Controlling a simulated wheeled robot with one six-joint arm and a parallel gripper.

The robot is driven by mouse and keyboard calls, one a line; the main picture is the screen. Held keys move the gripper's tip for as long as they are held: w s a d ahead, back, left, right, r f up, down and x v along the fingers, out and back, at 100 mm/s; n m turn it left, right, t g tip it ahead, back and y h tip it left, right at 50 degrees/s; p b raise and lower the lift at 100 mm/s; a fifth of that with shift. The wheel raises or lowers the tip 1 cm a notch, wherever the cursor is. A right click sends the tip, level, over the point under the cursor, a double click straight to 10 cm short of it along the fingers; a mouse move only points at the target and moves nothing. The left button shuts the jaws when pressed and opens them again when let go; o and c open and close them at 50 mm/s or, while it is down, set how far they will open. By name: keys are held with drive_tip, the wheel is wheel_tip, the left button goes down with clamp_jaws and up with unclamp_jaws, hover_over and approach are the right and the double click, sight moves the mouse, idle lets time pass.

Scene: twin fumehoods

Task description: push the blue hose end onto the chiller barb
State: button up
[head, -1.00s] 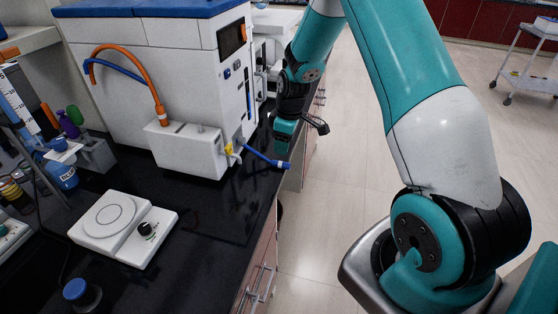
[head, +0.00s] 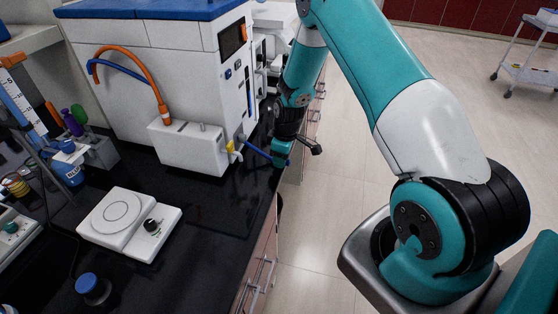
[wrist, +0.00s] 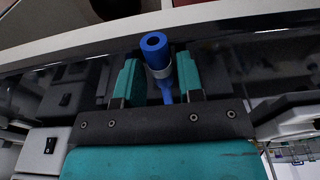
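My gripper (head: 282,153) is at the hose's free end; in the wrist view my gripper (wrist: 161,80) stands open around the hose, with a narrow gap on at least the right side. A short grey upright stub, apparently the chiller barb (head: 203,127), stands bare on the white box (head: 190,150), beside the orange hose's fitting.
An orange hose (head: 140,67) loops above the box. A yellow-and-white fitting (head: 233,152) hangs beside it. The counter right of the hotplate is clear.

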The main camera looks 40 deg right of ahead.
clamp_jaws()
